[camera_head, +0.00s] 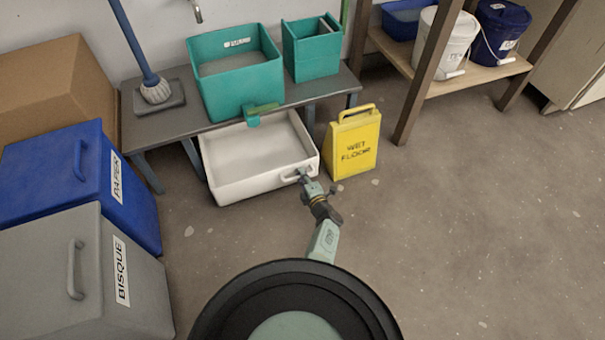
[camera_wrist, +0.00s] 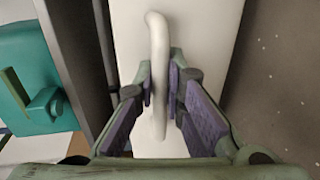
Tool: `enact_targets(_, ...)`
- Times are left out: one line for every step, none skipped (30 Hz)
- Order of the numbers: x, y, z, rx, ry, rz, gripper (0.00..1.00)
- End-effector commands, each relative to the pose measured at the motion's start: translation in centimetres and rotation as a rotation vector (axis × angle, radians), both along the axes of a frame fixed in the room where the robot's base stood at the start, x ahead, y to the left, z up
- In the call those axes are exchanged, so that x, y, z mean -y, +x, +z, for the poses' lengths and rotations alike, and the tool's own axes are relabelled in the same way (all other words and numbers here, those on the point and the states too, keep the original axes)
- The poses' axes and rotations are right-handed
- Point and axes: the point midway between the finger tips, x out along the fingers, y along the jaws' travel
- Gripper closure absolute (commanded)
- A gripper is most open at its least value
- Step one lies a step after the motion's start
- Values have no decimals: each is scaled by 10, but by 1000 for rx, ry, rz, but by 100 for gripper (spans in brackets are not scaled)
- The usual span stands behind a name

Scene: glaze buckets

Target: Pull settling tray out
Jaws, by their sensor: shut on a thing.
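The settling tray (camera_head: 250,187) is a white, shallow, open box on the floor, partly under the grey bench. Its front stands out past the bench edge and its back is hidden beneath the teal bins. My gripper (camera_head: 304,176) is at the right end of the tray's front wall, shut on the tray's handle. In the wrist view the white bar handle (camera_wrist: 157,60) runs between the purple-padded fingers of my gripper (camera_wrist: 162,88), with the white tray wall (camera_wrist: 215,50) behind it.
A yellow wet floor sign (camera_head: 353,145) stands close to the tray's right side. The grey bench (camera_head: 160,126) carries two teal bins (camera_head: 240,90). Blue (camera_head: 70,180) and grey (camera_head: 85,265) bins stand at left. The floor in front and right is clear.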

Motion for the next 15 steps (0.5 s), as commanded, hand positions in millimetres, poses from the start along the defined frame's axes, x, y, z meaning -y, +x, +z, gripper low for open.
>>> enact_targets(-1, 0, 0, 1, 0, 2, 100)
enact_targets(-1, 0, 0, 1, 0, 2, 100)
enact_targets(-1, 0, 0, 1, 0, 2, 100)
enact_targets(-1, 0, 0, 1, 0, 2, 100)
enact_targets(-1, 0, 0, 1, 0, 2, 100)
enact_targets(-1, 0, 0, 1, 0, 2, 100)
enact_targets(-1, 0, 0, 0, -1, 2, 88)
enact_targets(-1, 0, 0, 0, -1, 2, 86)
enact_targets(-1, 0, 0, 0, -1, 2, 84)
enact_targets(-1, 0, 0, 0, -1, 2, 82)
enact_targets(-1, 0, 0, 0, -1, 2, 80)
enact_targets(-1, 0, 0, 0, -1, 2, 77)
enact_targets(-1, 0, 0, 0, -1, 2, 75)
enact_targets(-1, 0, 0, 0, -1, 2, 73)
enact_targets(-1, 0, 0, 0, -1, 1, 70)
